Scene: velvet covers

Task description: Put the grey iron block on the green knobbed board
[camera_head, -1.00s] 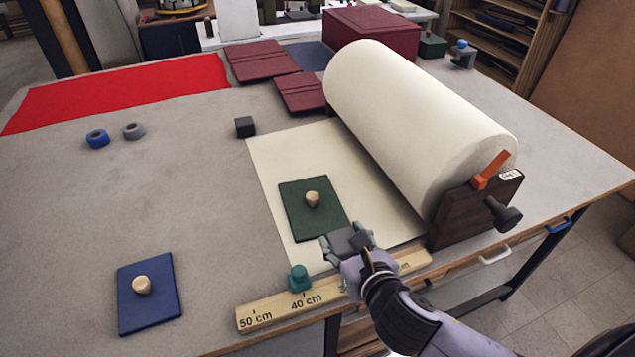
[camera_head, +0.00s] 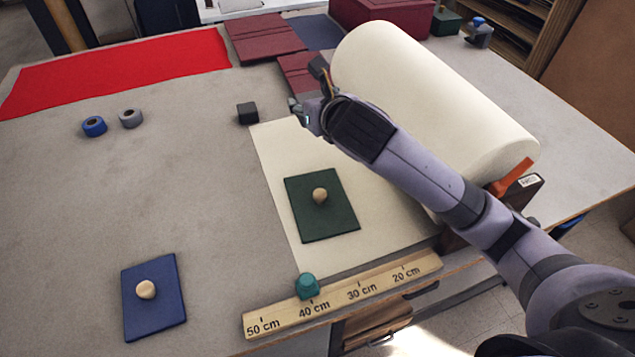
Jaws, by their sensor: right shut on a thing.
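The green knobbed board (camera_head: 335,222) lies flat on the cream sheet, with a pale round knob at its middle and nothing else on it. A small dark grey block (camera_head: 247,113) stands on the table just left of the sheet's far corner; it fits the grey iron block. My right gripper (camera_head: 298,110) is over the far part of the sheet, right of this block and apart from it. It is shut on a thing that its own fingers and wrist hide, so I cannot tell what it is. My left gripper is not in view.
A large cream roll (camera_head: 425,95) lies right of the board, partly behind my right arm. A wooden ruler (camera_head: 345,295) with a teal knob (camera_head: 307,286) lies along the front edge. A blue knobbed board (camera_head: 155,312) is front left. Two tape rolls (camera_head: 94,126) sit far left.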

